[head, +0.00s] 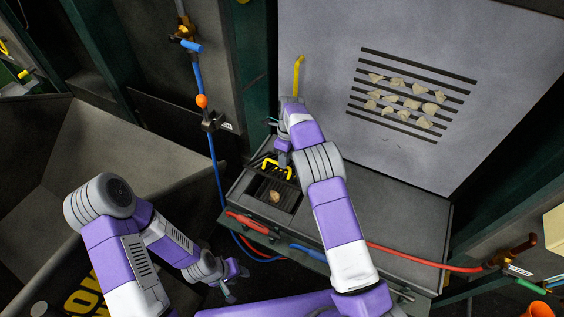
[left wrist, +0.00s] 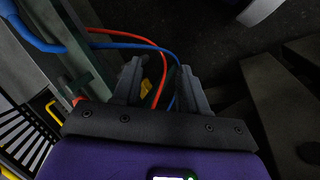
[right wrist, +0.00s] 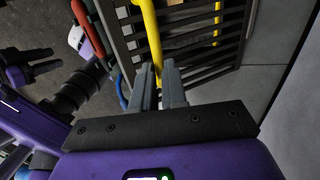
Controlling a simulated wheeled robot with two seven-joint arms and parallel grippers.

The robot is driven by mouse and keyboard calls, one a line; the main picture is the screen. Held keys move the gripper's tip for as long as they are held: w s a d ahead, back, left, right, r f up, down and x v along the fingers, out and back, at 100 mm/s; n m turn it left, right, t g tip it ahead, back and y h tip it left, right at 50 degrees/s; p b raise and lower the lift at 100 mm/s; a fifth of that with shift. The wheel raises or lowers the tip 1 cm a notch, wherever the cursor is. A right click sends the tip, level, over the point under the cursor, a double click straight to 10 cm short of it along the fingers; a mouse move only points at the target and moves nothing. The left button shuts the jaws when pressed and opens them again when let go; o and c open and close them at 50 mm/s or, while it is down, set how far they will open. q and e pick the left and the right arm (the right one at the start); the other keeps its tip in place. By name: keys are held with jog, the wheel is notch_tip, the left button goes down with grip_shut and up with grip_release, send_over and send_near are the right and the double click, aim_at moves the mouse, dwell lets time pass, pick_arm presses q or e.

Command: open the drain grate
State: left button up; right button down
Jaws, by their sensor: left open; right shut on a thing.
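The drain grate (head: 262,186) is a dark slatted panel in the top of the grey unit, with a yellow handle (head: 270,163). In the right wrist view, the dark slats (right wrist: 190,42) lie behind the yellow handle (right wrist: 151,30). My right gripper (right wrist: 158,75) is shut on one bar of this handle. In the head view my right gripper (head: 283,158) is at the handle, its fingers partly hidden. My left gripper (head: 239,285) is open and empty, low in front of the unit. The left wrist view shows its spread fingers (left wrist: 160,75). I cannot tell whether the grate is raised.
A beige lump (head: 275,197) shows at the grate. A blue hose (head: 213,160) and a red hose (head: 425,262) run around the unit. A grey panel (head: 310,40) with slots and beige pieces stands behind. A large bin (head: 90,135) is at left.

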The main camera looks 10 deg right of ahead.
pick_arm(q)
jog(key=shift+r, duration=0.15)
dwell(0.3)
jog(key=shift+d, duration=0.1)
jog(key=c, duration=0.4)
jog(key=w+d+n, duration=0.1)
jog(key=w+d+r+n+t, duration=0.1)
jog(key=w+n, duration=0.1)
jog(key=w+d+n+t+h, duration=0.1)
jog(key=w+n, duration=0.1)
jog(key=shift+d+r, duration=0.3)
jog(key=shift+r, duration=0.1)
grip_shut()
jog(key=n+t+h, duration=0.3)
jog(key=n+t, duration=0.5)
jog(key=n, duration=1.3)
send_near(280, 179)
notch_tip(280, 179, up, 3)
jog(key=x, duration=1)
